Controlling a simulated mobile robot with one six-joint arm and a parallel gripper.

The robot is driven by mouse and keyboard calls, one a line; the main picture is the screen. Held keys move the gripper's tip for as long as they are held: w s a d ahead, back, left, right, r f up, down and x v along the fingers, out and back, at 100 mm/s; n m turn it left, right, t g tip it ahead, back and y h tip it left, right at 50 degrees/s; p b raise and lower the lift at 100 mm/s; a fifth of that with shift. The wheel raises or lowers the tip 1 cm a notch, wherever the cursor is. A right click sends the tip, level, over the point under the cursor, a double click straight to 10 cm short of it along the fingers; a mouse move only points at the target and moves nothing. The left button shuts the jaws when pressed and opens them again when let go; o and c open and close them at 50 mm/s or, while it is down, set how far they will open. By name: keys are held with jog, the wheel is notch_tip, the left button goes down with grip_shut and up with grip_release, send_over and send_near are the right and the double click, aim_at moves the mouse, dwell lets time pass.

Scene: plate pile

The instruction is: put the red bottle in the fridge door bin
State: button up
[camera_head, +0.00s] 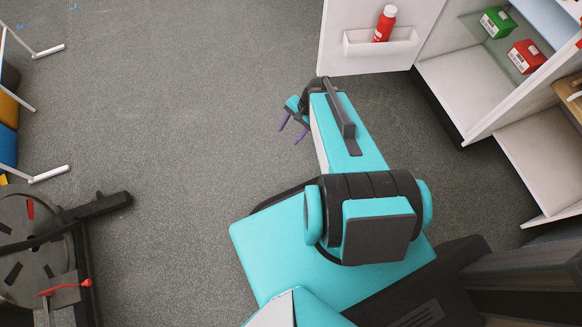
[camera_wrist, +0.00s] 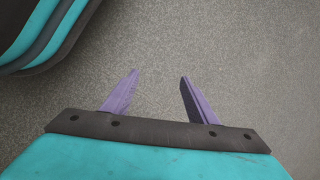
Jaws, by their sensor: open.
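The red bottle (camera_head: 384,24) with a pale cap stands in the white bin (camera_head: 362,48) on the inside of the open fridge door (camera_head: 338,62), at the top of the head view. It leans slightly in the picture. My gripper (camera_head: 290,135) is below and left of the door, over bare floor, apart from the bottle. In the wrist view its two purple fingers (camera_wrist: 157,84) are spread with nothing between them. The bottle and the bin are not in the wrist view.
The open fridge (camera_head: 455,95) at the upper right holds a green box (camera_head: 497,22) and a red box (camera_head: 526,56) on a shelf. A dark wheeled frame (camera_head: 40,250) stands at lower left, with white-legged furniture (camera_head: 50,173) at the left edge. The grey floor between is clear.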

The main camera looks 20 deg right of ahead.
jog(key=s+a+f+n+g+h, duration=0.2)
jog(key=s+a+f+n, duration=0.1)
jog(key=s+n, duration=0.3)
jog(key=s+a+f+n+g+h, duration=0.2)
jog(key=s+n, duration=0.4)
jog(key=s, duration=0.4)
jog(key=a+f+g, duration=0.1)
jog(key=a, duration=0.1)
jog(key=shift+s+a+n+h, duration=0.3)
jog(key=shift+n, duration=0.1)
notch_tip(320, 180, up, 18)
jog(key=s+p, duration=0.1)
jog(key=p, duration=1.6)
jog(key=shift+g, duration=0.3)
